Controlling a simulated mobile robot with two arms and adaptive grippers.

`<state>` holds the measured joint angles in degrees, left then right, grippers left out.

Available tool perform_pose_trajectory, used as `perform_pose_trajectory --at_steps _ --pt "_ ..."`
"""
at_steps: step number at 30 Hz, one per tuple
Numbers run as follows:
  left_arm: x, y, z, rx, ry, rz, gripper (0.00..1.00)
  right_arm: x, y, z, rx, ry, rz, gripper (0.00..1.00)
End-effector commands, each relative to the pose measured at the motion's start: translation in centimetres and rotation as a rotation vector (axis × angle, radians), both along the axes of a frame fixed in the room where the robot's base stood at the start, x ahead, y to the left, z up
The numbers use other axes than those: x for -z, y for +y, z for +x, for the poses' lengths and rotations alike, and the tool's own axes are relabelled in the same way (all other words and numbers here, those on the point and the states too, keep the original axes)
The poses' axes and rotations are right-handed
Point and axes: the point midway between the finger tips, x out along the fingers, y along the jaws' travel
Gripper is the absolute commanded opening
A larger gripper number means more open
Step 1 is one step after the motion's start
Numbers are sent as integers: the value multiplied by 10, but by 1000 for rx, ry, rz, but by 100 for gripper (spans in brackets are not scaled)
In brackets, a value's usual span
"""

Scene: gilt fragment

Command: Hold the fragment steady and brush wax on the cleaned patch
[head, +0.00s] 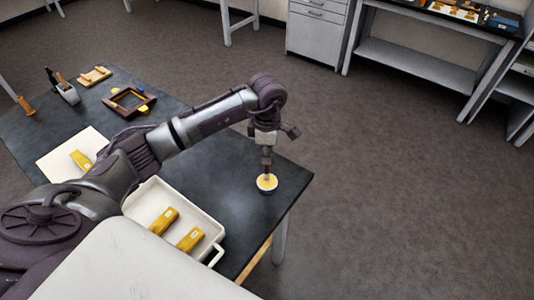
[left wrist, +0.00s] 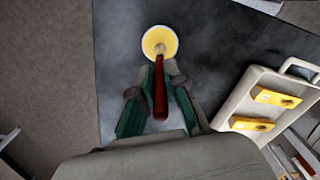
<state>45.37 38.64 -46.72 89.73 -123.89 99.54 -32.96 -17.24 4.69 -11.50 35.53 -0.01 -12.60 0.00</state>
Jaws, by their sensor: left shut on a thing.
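My left gripper (head: 266,152) is shut on a brush (left wrist: 160,92) with a dark red handle, seen clearly in the left wrist view. The brush points down, its tip at a small round pot of yellow wax (head: 267,183) near the table's right corner. The pot also shows in the left wrist view (left wrist: 149,39); I cannot tell how deep the tip is. A gilt fragment (head: 80,158) lies on a pale mat (head: 54,169) at the left, partly behind my arm. The cleaned patch cannot be made out. My right gripper is not in view.
A white handled tray (head: 146,200) with two gilt pieces (head: 164,220) (head: 190,239) stands at the table's front. A dark frame (head: 118,106), a wooden piece (head: 95,76) and a tool holder (head: 69,94) stand at the back left. The dark tabletop (head: 228,160) is clear around the pot.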

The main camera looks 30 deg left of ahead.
Motion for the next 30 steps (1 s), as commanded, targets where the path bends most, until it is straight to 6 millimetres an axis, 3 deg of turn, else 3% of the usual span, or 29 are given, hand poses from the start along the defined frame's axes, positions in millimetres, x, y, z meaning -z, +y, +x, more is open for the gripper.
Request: perform_pose_trajectory --at_steps 30 --pt "9 0 0 0 0 0 0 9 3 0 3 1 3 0"
